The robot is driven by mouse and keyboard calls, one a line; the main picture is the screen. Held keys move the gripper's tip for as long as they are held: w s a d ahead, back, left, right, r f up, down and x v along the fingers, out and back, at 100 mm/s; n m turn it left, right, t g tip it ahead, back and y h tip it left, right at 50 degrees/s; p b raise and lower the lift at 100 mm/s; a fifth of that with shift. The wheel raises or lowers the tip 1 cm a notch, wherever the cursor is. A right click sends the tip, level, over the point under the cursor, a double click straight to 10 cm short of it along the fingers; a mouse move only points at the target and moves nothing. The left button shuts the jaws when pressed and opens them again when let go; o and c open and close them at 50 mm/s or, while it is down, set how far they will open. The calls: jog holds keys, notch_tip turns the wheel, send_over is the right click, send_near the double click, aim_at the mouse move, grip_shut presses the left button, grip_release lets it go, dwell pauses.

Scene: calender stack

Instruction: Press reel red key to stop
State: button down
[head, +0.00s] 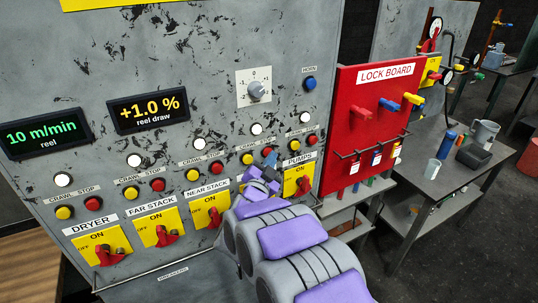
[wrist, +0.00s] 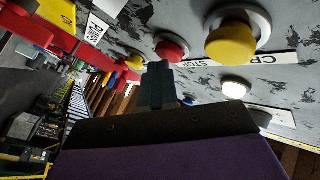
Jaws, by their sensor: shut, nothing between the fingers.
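The panel has columns of a white lamp, a yellow CRAWL key and a red STOP key. My gripper (head: 271,158) is shut and empty, in front of the fourth column. The wrist view shows this red key (wrist: 172,48) beside the yellow key (wrist: 230,45), with a STOP label. My shut fingertips (wrist: 157,80) appear just below the red key in that picture; I cannot tell whether they touch anything.
Neighbouring red keys are the near stack one (head: 217,168) and the pumps one (head: 313,140). Yellow switch plates with red handles run below, including NEAR STACK (head: 211,214). A reel display (head: 44,133) reads 10 m/min. The red lock board (head: 365,125) stands to the right.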

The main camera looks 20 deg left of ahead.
jog(key=shift+s+d+b, duration=0.35)
jog(key=shift+s+d, duration=0.25)
jog(key=shift+d, duration=0.1)
dwell(0.3)
jog(key=shift+s+d+b, duration=0.8)
jog(key=shift+s+d, duration=0.8)
jog(key=shift+d, duration=0.3)
